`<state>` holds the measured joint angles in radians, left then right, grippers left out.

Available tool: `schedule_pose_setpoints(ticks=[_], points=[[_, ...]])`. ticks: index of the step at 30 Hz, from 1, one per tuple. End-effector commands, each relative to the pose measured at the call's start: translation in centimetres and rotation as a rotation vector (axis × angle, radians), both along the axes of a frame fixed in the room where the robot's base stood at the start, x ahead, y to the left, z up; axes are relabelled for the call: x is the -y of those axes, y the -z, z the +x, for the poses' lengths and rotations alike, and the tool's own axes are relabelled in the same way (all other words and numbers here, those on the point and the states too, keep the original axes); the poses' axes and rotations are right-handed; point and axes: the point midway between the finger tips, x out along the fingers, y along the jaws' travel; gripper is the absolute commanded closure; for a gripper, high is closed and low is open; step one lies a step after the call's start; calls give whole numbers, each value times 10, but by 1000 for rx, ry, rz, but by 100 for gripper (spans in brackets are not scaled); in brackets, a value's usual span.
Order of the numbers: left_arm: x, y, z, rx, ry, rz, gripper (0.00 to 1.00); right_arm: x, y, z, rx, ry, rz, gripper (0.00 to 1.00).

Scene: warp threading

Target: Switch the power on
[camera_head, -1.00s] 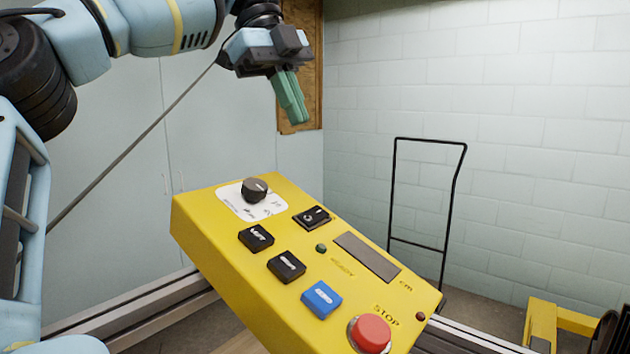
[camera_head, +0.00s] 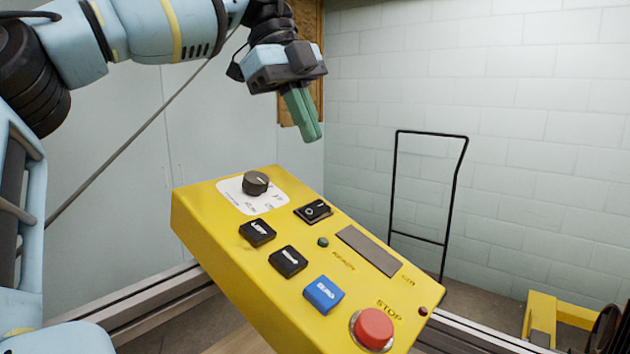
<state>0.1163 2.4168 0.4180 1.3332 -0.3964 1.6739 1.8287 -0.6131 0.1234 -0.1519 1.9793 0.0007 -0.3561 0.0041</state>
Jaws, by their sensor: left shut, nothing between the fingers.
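A yellow control box (camera_head: 225,238) fills the lower middle of the head view. Its tilted top carries a black rocker switch (camera_head: 313,211) with white marks, near the upper edge. My left gripper (camera_head: 313,138) has green fingers that are shut with nothing between them. It points down above and behind the box, over the rocker switch in the picture and apart from it. I cannot tell which way the rocker is pressed. My right gripper is not in view.
The box also bears a black knob (camera_head: 256,183), two black buttons, a blue button (camera_head: 323,295), a grey display (camera_head: 368,251) and a red STOP button (camera_head: 373,328). A black cart frame (camera_head: 449,215) stands behind, before a pale block wall.

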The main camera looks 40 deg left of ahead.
Motion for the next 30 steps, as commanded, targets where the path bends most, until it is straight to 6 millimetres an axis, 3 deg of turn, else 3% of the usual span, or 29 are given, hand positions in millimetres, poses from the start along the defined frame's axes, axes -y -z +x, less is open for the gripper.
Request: schedule_pose_setpoints(ticks=[10, 15, 21, 30], points=[[23, 53, 6, 3, 4, -1, 100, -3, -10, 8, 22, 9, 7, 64], [12, 73, 9, 4, 0, -3, 100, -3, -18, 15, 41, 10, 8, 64], [7, 85, 11, 3, 0, -1, 100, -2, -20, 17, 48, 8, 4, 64], [6, 88, 12, 2, -1, 0, 100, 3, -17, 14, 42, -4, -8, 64]])
